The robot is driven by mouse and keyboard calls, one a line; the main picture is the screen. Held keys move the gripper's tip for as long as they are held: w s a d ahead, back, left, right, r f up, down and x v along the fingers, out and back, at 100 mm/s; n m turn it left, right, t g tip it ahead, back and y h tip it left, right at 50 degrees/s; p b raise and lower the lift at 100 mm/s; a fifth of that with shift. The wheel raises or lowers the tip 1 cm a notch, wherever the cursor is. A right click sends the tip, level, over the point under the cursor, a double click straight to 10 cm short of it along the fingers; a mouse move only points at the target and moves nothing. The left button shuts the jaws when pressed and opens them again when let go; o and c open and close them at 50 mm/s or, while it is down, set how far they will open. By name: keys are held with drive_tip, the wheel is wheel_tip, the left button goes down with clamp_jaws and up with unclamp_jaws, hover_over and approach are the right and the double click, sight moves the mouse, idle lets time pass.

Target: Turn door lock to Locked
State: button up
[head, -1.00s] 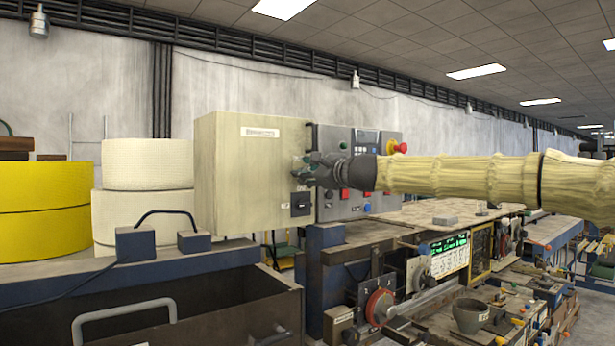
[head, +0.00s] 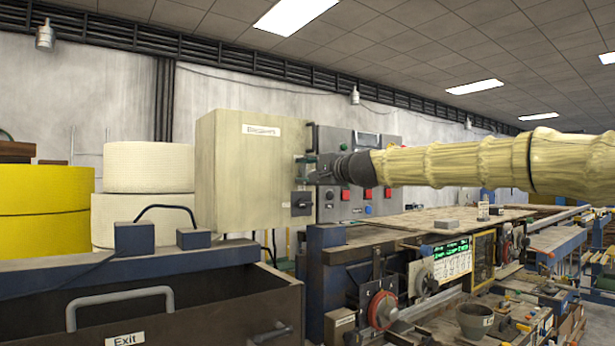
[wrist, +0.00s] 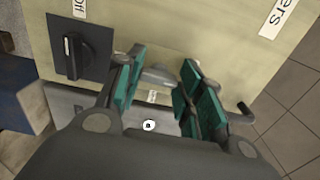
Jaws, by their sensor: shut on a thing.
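The beige cabinet (head: 240,170) with a white label stands at mid-picture in the head view. My gripper (head: 306,170) is at its right edge, on the side that carries a black switch (head: 302,203). In the wrist view, my gripper (wrist: 158,88) has its teal-padded fingers on either side of a small grey piece on the cabinet, which looks like the door lock (wrist: 157,75). It is shut on this piece, which the fingers partly hide. The lock's exact angle cannot be told. The black switch (wrist: 82,50), marked Off, is left of the fingers.
A grey control panel (head: 335,137) with red buttons stands right behind my gripper. A dark drawer (head: 200,310) and blue blocks (head: 135,240) are in front at left. A cluttered workbench (head: 400,225) runs right. White and yellow rolls (head: 45,205) stand at left.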

drive_tip(key=shift+n, duration=0.3)
drive_tip(key=o, duration=1)
drive_tip(key=v, duration=1.2)
